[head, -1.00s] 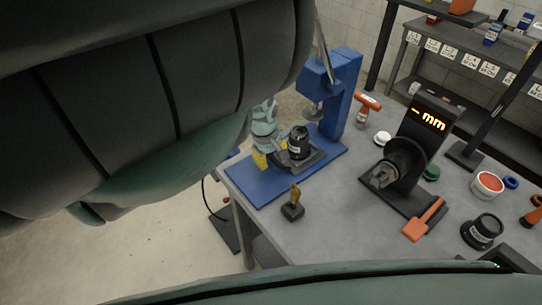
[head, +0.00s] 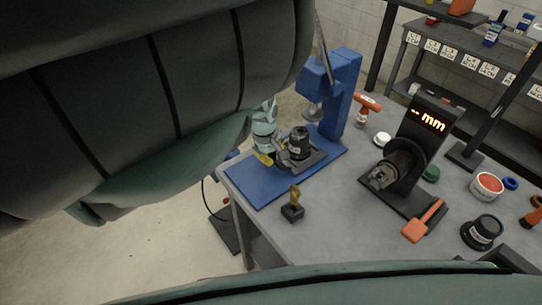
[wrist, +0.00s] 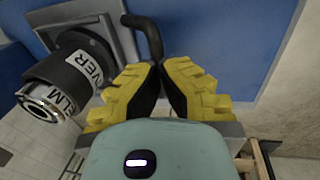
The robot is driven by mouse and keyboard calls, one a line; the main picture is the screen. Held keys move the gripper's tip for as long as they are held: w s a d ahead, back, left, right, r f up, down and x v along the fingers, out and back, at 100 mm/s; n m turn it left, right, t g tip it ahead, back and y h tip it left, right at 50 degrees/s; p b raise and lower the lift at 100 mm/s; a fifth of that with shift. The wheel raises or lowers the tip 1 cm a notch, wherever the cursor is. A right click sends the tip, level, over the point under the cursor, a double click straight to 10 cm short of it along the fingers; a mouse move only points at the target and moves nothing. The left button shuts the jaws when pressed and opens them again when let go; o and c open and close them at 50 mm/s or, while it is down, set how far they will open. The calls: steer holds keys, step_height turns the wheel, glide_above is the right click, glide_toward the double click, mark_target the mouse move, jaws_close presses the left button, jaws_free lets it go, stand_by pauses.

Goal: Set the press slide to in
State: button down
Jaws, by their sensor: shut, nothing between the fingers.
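The blue press (head: 345,95) stands at the far left corner of the bench on a blue base plate (head: 262,185). Its dark slide (head: 318,158) carries a black labelled cylinder (head: 299,141), in front of the press column. In the wrist view the slide plate (wrist: 122,45) and the cylinder (wrist: 75,72) are at upper left. A dark bent handle (wrist: 150,35) sticks out from the slide. My gripper (wrist: 160,66) is shut and empty, its yellow fingertips close below the handle; contact cannot be told. In the head view my gripper (head: 266,159) is at the slide's left side.
A small brass piece on a dark block (head: 292,211) stands near the front edge. A dark gauge with an orange "mm" display (head: 428,120) stands right of the press, with an orange-handled tool (head: 423,222) before it.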

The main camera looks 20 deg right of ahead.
steer(key=shift+f, duration=0.1)
steer(key=d+b, duration=0.1)
steer(key=w+d+b, duration=0.1)
steer(key=d, duration=0.1)
steer(key=shift+w+d+f+b, duration=0.2)
steer(key=shift+d+b, duration=0.05)
steer(key=shift+b, duration=0.1)
steer(key=shift+w+d+r, duration=0.1)
steer(key=shift+w+d, duration=0.05)
steer(key=shift+d, duration=0.2)
steer(key=c, duration=1)
jaws_free()
steer(key=shift+d+r, duration=0.1)
steer(key=shift+d, duration=0.1)
